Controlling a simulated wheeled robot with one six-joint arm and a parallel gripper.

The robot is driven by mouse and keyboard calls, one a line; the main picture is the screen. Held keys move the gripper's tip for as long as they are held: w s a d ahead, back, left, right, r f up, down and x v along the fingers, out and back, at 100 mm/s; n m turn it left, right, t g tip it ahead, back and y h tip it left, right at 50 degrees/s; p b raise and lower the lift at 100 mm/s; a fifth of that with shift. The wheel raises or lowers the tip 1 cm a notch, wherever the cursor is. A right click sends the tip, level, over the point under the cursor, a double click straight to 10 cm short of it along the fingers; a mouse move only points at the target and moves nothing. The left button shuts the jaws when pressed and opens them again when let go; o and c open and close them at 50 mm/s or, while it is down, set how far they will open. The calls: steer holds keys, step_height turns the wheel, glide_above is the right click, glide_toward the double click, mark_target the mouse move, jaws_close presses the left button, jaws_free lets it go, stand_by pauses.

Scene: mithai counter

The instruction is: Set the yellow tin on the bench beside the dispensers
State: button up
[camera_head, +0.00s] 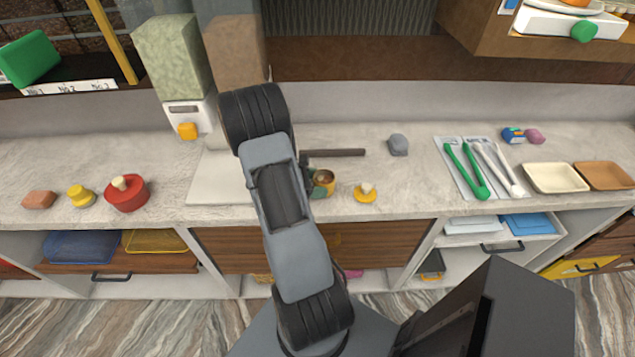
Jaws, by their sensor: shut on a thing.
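A yellow-olive tin (322,190) with a round, brownish open-looking top is just right of my arm, over the counter (400,215). My gripper (309,176) is mostly hidden behind my arm and is shut on this tin. I cannot tell whether the tin touches the counter. A small yellow lid-like piece with a cream knob (365,193) lies right of it. A green dispenser (172,58) and a brown dispenser (235,50) stand at the back left, the brown one partly covered by my arm.
A red tin (127,195), a yellow piece (81,197) and a reddish block (39,200) stand at left. A dark bar (335,153) and grey lump (398,144) lie behind the tin. Tongs (465,170) and trays (555,178) are right. A pale board (215,180) is left of my arm.

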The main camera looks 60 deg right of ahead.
steer(key=shift+f, duration=0.1)
steer(key=shift+f, duration=0.15)
steer(key=o, duration=1)
